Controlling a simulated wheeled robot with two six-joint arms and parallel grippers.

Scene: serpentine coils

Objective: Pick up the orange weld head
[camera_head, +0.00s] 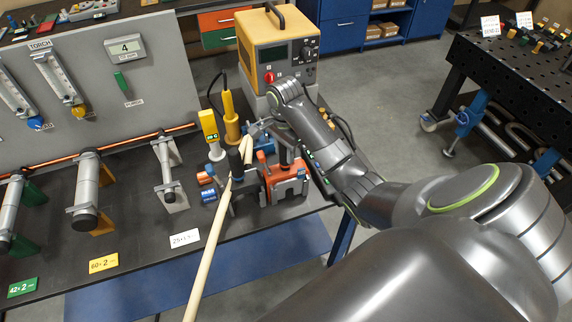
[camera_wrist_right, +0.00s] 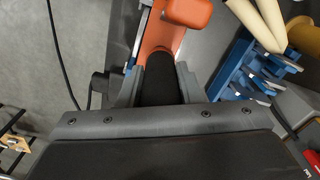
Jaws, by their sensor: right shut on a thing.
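The orange weld head (camera_head: 288,184) stands upright near the bench's right front edge, with an orange body and a dark upright handle. In the right wrist view its orange part (camera_wrist_right: 165,42) shows beyond the black handle (camera_wrist_right: 160,82). My right gripper (camera_head: 284,142) comes down over it from above, its fingers (camera_wrist_right: 160,88) on both sides of the black handle and shut on it. The weld head appears to rest on the bench still. My wrist hides part of its top. My left gripper is not in view.
A long cream tube (camera_head: 207,262) runs past the weld head's left side. A blue clamp stand (camera_wrist_right: 242,75) is close by. A yellow power unit (camera_head: 277,45) stands behind, with yellow tools (camera_head: 229,105) to its left. Pipe stands (camera_head: 87,195) line the bench's left.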

